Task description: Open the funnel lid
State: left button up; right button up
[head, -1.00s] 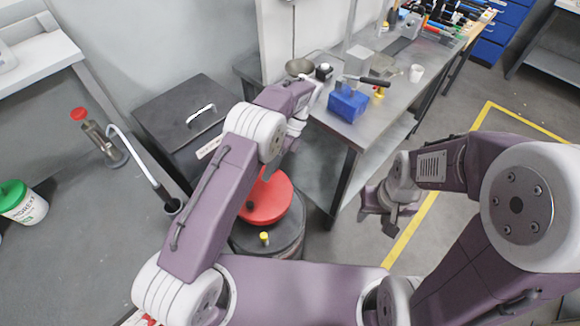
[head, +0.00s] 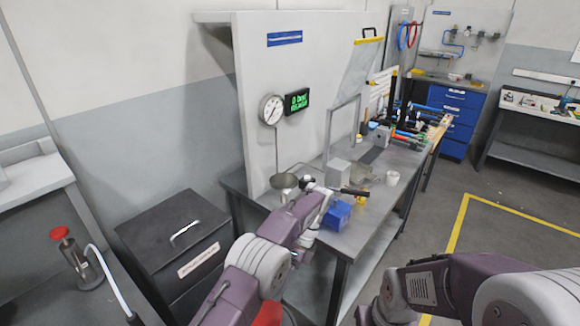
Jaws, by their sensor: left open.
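Only a small red patch of the funnel (head: 268,314) shows at the bottom edge of the head view. My left arm covers much of it, and its lid cannot be made out. My left gripper (head: 314,188) is at the far end of the left arm, beyond the funnel, over the near end of the metal workbench. It is open; its fingers are small and partly hidden by my wrist. My right arm comes in at the lower right, and its gripper is below the picture's edge.
The metal workbench (head: 390,163) carries a blue block (head: 337,215), a black-handled tool (head: 355,192), a white cup (head: 392,178) and a metal bowl (head: 284,181). A black lidded bin (head: 165,228) stands left of my arm. Floor inside the yellow line at right is clear.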

pick_arm(q)
jog(key=w+a+r+n+h, duration=0.1)
jog(key=a+r+n+h, duration=0.1)
jog(key=a+r, duration=0.5)
jog(key=s+a+r+n+t+h, duration=0.1)
jog(key=s+a+r+n, duration=0.3)
jog(key=s+a, duration=0.1)
jog(key=s+a+f+n+t+h, duration=0.1)
jog(key=s+a+f+n+t, duration=0.1)
jog(key=s+f+n+t, duration=0.3)
jog(key=s+f+n, duration=0.3)
jog(key=f+n, duration=0.4)
jog(key=n, duration=0.3)
jog(key=shift+s+a+t+h, duration=0.25)
jog(key=shift+a+t+h, duration=0.05)
jog(key=shift+a+t, duration=0.1)
jog(key=shift+o, duration=0.5)
